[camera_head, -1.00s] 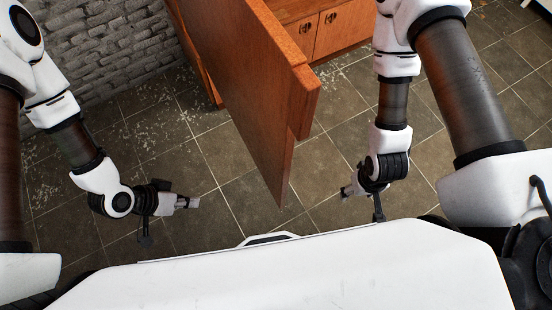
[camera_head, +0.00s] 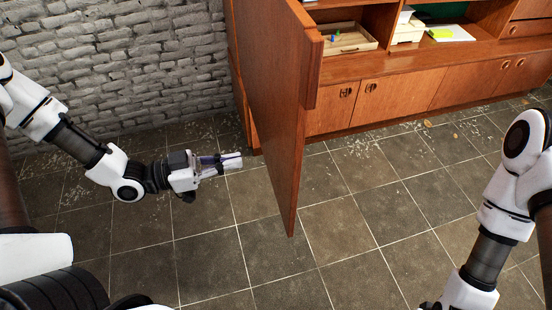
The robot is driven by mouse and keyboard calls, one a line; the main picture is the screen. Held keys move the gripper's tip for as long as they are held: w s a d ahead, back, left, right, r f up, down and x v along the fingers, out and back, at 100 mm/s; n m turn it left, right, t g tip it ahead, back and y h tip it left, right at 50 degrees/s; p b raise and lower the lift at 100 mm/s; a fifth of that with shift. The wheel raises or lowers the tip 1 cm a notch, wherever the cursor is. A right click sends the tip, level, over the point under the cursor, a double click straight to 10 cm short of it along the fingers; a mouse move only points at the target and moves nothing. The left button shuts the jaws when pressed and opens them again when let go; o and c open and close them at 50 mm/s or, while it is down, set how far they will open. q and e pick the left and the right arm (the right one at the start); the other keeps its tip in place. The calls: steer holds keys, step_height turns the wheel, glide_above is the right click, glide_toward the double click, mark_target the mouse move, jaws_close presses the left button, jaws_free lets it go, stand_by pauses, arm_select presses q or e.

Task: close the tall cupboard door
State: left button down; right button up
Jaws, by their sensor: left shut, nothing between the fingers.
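The tall cupboard door (camera_head: 272,90) is reddish-brown wood and stands open, swung out from the wall unit towards me, with its edge facing me. My left gripper (camera_head: 238,161) is shut and empty, to the left of the door, with its fingers pointing right towards the door's face. A gap shows between the fingertips and the door in the picture. My right arm (camera_head: 488,255) comes in at the right edge and points down; its gripper is cut off at the bottom of the view. The inside of the tall cupboard is hidden behind the door.
The low cupboards (camera_head: 400,98) of the wall unit stand behind and to the right of the door. A wooden tray (camera_head: 347,42) sits on a shelf there. A grey brick wall (camera_head: 120,65) is at the left. The tiled floor (camera_head: 340,220) in front is clear apart from pale scraps.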

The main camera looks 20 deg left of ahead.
mark_target(287, 151)
arm_select(q)
steer(key=x, duration=0.9)
steer(key=shift+w+d+f+b, duration=0.1)
steer(key=shift+w+d+b, duration=0.05)
steer(key=shift+w+b, duration=0.15)
steer(key=shift+d, duration=0.1)
